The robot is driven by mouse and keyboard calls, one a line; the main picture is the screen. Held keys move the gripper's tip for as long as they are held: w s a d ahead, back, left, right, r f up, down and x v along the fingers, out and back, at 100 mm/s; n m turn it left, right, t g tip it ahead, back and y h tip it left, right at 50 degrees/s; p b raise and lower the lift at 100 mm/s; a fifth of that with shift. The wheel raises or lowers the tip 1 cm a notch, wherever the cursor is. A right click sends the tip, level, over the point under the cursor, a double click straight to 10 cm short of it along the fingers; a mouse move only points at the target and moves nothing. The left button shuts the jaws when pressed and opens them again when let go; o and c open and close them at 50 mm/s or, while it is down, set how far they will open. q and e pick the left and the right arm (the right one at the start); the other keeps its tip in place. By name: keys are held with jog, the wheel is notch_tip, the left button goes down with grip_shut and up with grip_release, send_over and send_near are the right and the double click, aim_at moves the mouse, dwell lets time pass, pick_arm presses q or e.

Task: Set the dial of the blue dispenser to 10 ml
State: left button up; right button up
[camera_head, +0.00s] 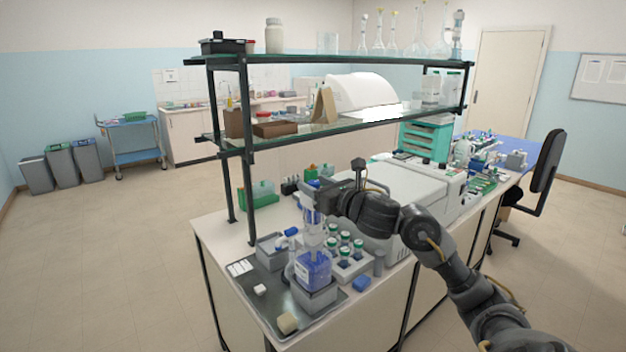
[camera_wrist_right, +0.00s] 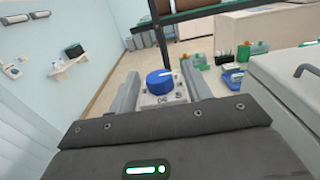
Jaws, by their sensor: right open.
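The blue dispenser (camera_head: 313,270) stands on a dark tray at the near end of the bench. It has a bottle of blue liquid below and a clear upper column. In the right wrist view a round blue dial (camera_wrist_right: 160,83) with a pale mark on its top shows between the fingers. My right gripper (camera_head: 316,190) is at the dispenser's top, and in its wrist view the open fingers (camera_wrist_right: 160,90) lie on either side of the dial. Gaps show, with no clear contact. The dial's scale cannot be read. My left gripper is not in view.
A blue block (camera_head: 362,284) lies on the bench right of the tray. A shelf post (camera_head: 247,160) stands close behind left. A large grey machine (camera_head: 400,190) fills the bench behind.

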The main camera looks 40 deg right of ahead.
jog(key=shift+w, duration=0.55)
